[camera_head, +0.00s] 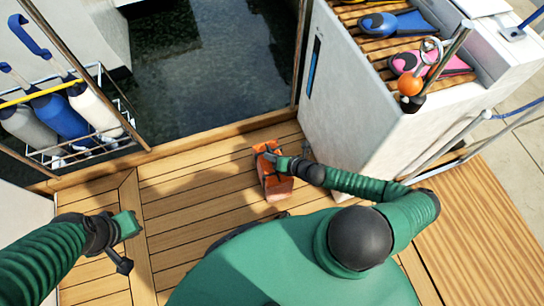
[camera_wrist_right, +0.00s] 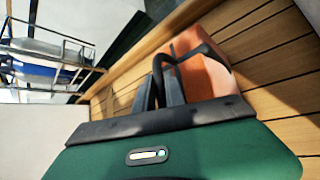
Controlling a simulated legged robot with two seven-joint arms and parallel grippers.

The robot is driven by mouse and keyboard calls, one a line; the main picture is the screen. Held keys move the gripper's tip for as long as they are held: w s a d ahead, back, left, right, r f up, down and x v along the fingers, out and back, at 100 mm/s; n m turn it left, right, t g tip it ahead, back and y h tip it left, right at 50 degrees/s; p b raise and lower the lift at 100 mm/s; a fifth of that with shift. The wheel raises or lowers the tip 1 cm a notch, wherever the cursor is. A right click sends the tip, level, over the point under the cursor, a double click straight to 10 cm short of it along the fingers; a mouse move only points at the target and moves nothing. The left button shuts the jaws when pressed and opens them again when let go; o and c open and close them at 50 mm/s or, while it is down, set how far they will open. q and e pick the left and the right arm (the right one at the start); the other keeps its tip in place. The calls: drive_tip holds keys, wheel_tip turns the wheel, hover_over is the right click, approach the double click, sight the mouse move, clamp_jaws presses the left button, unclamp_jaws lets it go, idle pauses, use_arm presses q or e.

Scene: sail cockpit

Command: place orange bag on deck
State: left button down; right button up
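The orange bag (camera_head: 271,172) is at the deck (camera_head: 200,205) near the foot of the white cockpit block, and its base looks at or very near the planks. In the right wrist view the bag (camera_wrist_right: 203,77) has a black looped handle (camera_wrist_right: 190,50). My right gripper (camera_head: 284,164) is at the bag's upper side. In the wrist view its two dark fingers (camera_wrist_right: 161,92) stand close together with the handle strap between them. My left gripper (camera_head: 128,226) is above the deck at left, apart from the bag, and its fingers are not clear.
The white block (camera_head: 350,100) stands right of the bag, with a blue paddle-like item (camera_head: 395,23) and a pink one (camera_head: 430,65) on its slatted top. A rack of fenders (camera_head: 65,115) is at left. Dark water (camera_head: 215,60) lies beyond the wooden edge. Deck at left of the bag is clear.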

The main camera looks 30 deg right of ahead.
drive_tip(key=o, duration=0.3)
drive_tip(key=shift+o, duration=0.2)
drive_tip(key=shift+r, duration=0.1)
drive_tip(key=shift+s+d+r+p, duration=0.1)
drive_tip(key=shift+s+r+p, duration=0.1)
drive_tip(key=shift+r+p, duration=0.15)
drive_tip(key=p+v, duration=0.5)
drive_tip(key=v, duration=0.6)
drive_tip(key=shift+s, duration=0.2)
